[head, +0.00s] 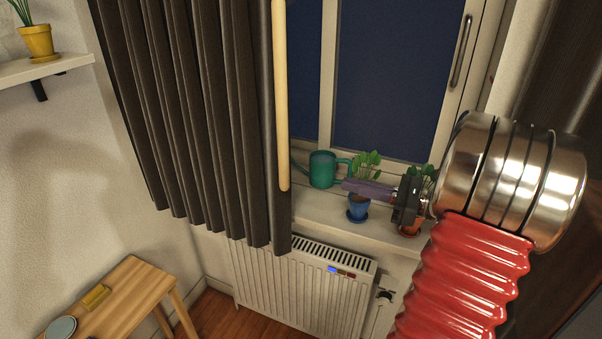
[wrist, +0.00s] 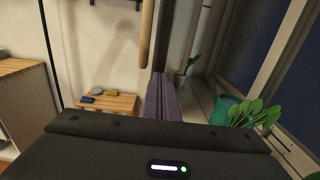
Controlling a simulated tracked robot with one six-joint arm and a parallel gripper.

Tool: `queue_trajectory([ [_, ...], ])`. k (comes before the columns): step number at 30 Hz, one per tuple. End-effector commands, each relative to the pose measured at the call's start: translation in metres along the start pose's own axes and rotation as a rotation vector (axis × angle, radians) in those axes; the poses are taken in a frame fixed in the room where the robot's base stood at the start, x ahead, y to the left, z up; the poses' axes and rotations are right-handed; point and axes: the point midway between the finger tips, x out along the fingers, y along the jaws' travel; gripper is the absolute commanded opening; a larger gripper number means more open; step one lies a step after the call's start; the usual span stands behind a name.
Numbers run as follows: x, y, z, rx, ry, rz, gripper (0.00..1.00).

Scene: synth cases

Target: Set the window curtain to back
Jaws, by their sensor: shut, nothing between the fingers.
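The dark grey window curtain (head: 190,110) hangs in folds over the left part of the window in the head view. A pale wooden rod (head: 281,100) hangs upright along its right edge, ending above the sill. In the wrist view the rod (wrist: 147,35) hangs just beyond and slightly left of the fingertips. My gripper (head: 347,186) is shut and empty, pointing left in front of the window, to the right of the rod's lower end and apart from it in the head view. The purple-grey fingers (wrist: 160,85) are together in the wrist view.
On the sill (head: 310,209) stand a green watering can (head: 322,170), a plant in a blue pot (head: 358,209) and one in an orange pot (head: 410,230), close to my gripper. A radiator (head: 290,290) is below. A wooden table (head: 130,290) stands at lower left.

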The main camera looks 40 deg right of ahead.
Motion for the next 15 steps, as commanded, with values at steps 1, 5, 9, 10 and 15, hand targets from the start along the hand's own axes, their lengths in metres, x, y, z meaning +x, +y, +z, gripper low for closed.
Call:
queue_trajectory([
  [1,0.0,0.0,0.0,0.0,0.0,0.001,0.0],
  [5,0.004,0.0,0.0,-0.001,0.001,0.002,0.0],
  [9,0.015,0.001,0.0,-0.001,0.003,0.004,0.0],
  [10,0.018,0.001,0.0,-0.001,0.002,0.004,0.0],
  [15,0.041,0.001,-0.001,-0.001,0.002,0.005,0.0],
])
